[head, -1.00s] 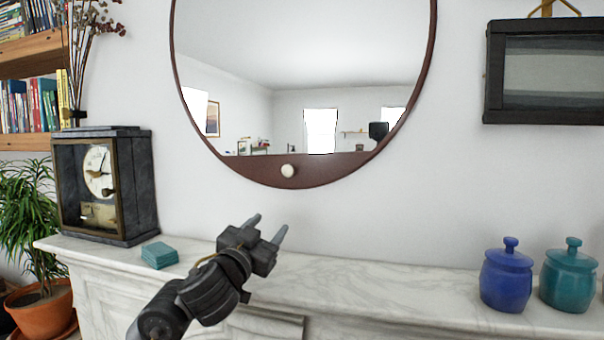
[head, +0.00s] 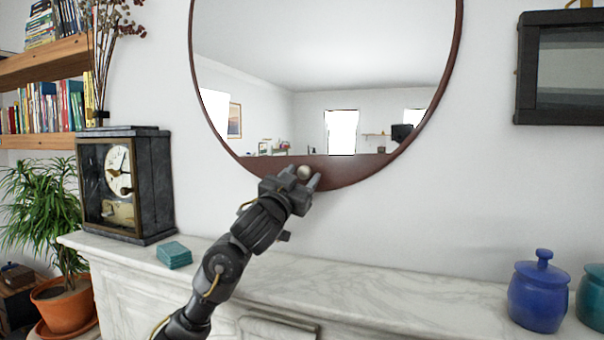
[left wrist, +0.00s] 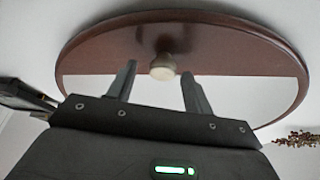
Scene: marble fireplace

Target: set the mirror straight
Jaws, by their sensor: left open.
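The round mirror (head: 330,70) with a dark red-brown frame hangs on the white wall. Its wide lower band (head: 345,172) carries a pale round knob (head: 304,172); the band looks slightly tilted against the shelf. My left gripper (head: 307,178) is open at the band, with its fingers on either side of the knob in the head view. In the left wrist view the knob (left wrist: 163,68) shows between the two spread fingertips (left wrist: 157,80); I cannot tell whether either finger touches it. My right gripper is not in view.
The marble mantel (head: 400,290) runs below the mirror. A dark clock (head: 125,185) and teal coasters (head: 174,255) stand at left, a blue jar (head: 538,290) and a teal jar (head: 592,298) at right. The mantel's middle is clear.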

